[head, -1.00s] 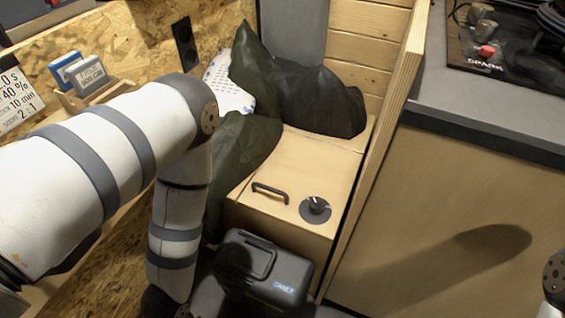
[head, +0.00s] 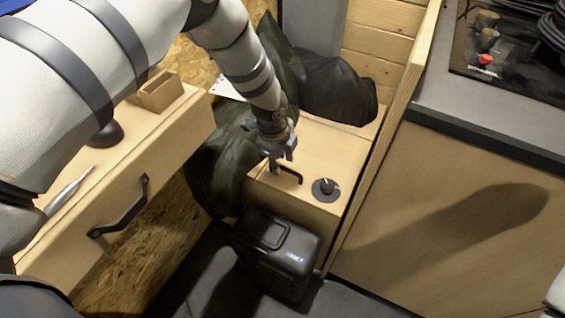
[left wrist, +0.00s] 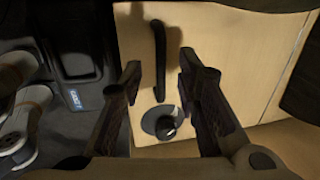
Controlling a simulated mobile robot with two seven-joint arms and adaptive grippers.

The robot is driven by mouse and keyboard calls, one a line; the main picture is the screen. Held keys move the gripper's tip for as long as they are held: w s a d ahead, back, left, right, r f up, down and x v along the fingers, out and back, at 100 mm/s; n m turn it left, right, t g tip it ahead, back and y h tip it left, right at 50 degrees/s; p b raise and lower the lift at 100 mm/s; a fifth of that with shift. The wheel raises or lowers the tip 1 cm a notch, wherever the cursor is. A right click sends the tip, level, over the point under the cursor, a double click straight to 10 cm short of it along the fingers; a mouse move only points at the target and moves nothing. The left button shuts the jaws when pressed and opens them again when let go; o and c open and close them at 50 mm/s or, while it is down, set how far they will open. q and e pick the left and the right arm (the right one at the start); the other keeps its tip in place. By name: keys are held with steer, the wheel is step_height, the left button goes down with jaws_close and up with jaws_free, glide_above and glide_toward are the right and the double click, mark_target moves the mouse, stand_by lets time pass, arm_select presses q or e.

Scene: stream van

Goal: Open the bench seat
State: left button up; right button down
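The bench seat (head: 325,150) is a pale wooden box at the centre of the head view, its top lying flat and shut. Its top carries a black bar handle (head: 292,172) and a round black knob (head: 325,189). My left gripper (head: 280,162) is right over the handle and partly hides it. In the left wrist view, the fingers of the left gripper (left wrist: 160,74) are apart, with the handle (left wrist: 157,50) lying beyond and between their tips. I cannot tell whether they touch it. The knob (left wrist: 163,123) also shows between the fingers. My right gripper is out of view.
A black case (head: 275,255) stands against the bench front. Dark bags (head: 335,88) lie on its back part. A wooden panel and counter (head: 440,215) border it on the right. A drawer unit with a black handle (head: 122,215) is at the left.

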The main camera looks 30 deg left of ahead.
arm_select(q)
steer(key=shift+w+f, duration=0.25)
steer(key=shift+f, duration=0.6)
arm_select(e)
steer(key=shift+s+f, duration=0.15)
arm_select(q)
jaws_close()
steer(key=shift+r, duration=0.1)
